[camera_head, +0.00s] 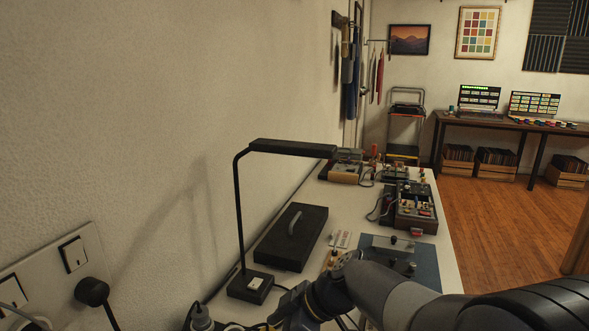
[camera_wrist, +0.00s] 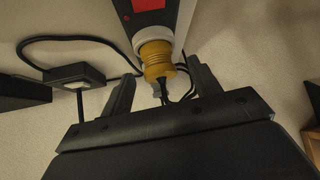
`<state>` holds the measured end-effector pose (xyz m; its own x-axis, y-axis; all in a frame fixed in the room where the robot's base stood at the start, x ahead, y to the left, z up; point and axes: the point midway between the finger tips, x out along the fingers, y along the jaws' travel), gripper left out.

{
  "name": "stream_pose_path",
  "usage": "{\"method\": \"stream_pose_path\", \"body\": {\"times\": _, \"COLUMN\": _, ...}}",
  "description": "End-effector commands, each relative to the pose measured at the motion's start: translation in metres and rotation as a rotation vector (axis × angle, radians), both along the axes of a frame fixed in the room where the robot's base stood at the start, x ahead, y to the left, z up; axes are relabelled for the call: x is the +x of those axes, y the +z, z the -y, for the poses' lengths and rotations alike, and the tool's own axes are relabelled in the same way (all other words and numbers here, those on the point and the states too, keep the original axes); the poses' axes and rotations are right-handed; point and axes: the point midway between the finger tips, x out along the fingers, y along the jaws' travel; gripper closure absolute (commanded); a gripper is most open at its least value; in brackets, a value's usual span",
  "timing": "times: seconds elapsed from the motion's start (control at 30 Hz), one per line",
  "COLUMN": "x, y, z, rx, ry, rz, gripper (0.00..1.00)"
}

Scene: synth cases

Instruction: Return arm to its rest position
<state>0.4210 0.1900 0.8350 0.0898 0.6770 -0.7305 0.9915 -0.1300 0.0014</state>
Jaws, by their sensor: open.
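My arm reaches in from the lower right of the head view, its end low over the near part of the workbench (camera_head: 449,225). My gripper (camera_head: 287,309) is at the bottom of that view, where its fingertips are hard to make out. In the wrist view my gripper (camera_wrist: 157,76) is open, with its two dark fingers apart. A yellow ribbed plug (camera_wrist: 157,62) with a white collar shows between the fingers in the picture, against a white and black unit with a red patch (camera_wrist: 145,5). I cannot tell whether the fingers touch the plug.
A black desk lamp (camera_head: 290,148) stands by the wall on the left, close to my gripper. A black case with a handle (camera_head: 285,245) and a blue mat (camera_head: 425,262) lie on the bench. Electronics boxes (camera_head: 416,208) stand farther back. Wooden floor (camera_head: 490,225) is open to the right.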

Motion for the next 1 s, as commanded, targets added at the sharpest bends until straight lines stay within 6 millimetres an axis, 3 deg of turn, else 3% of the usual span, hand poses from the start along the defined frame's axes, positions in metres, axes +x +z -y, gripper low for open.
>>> {"method": "stream_pose_path", "body": {"times": 0.03, "x": 0.000, "y": -0.004, "z": 0.001, "rx": 0.000, "ry": -0.001, "rz": 0.001, "gripper": 0.41}}
{"method": "stream_pose_path", "body": {"times": 0.57, "x": -0.009, "y": 0.077, "z": 0.073, "rx": 0.000, "ry": -0.005, "rz": 0.004, "gripper": 0.41}}
{"method": "stream_pose_path", "body": {"times": 1.0, "x": -0.003, "y": 0.011, "z": 0.014, "rx": 0.000, "ry": 0.004, "rz": -0.003, "gripper": 0.41}}
